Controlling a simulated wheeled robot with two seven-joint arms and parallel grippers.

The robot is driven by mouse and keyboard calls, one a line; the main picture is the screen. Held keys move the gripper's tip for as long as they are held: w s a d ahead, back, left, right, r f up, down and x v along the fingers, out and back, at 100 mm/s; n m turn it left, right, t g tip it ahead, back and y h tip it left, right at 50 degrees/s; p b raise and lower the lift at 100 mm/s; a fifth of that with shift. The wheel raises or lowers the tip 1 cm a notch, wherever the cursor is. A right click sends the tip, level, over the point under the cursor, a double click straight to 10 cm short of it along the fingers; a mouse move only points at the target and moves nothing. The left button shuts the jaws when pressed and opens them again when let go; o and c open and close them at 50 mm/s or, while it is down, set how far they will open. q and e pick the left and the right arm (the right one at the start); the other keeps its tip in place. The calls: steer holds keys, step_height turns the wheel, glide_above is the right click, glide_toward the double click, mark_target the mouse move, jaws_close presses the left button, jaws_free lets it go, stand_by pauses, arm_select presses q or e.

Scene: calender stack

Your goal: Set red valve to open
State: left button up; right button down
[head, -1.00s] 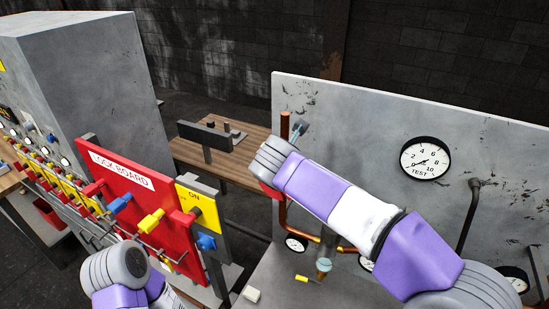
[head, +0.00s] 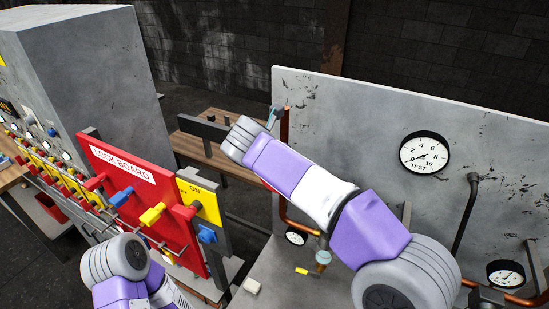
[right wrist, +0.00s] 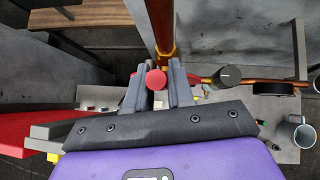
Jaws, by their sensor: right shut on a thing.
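The red valve shows as a round red knob (right wrist: 156,79) in the right wrist view, in front of a vertical copper pipe. My right gripper (right wrist: 157,88) has its two grey fingers on either side of this knob and is shut on it. In the head view my right gripper (head: 273,118) is beside the top of the copper pipe (head: 284,128), with its fingers partly hidden by my arm. The valve body and its position marking are hidden there. My left arm shows at the lower left of the head view, but its fingers are not visible.
A red lock board (head: 142,205) with coloured tags stands at the left, beside a yellow ON panel (head: 199,200). A grey panel with a test gauge (head: 425,152) stands at the right. A wooden table (head: 187,147) is behind. Small items lie on the bench near the pipe.

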steer(key=c, duration=1.1)
jaws_free()
steer(key=shift+w+f, duration=0.1)
steer(key=shift+f, duration=0.05)
steer(key=v, duration=0.7)
steer(key=shift+a+r, duration=0.1)
steer(key=shift+r, duration=0.1)
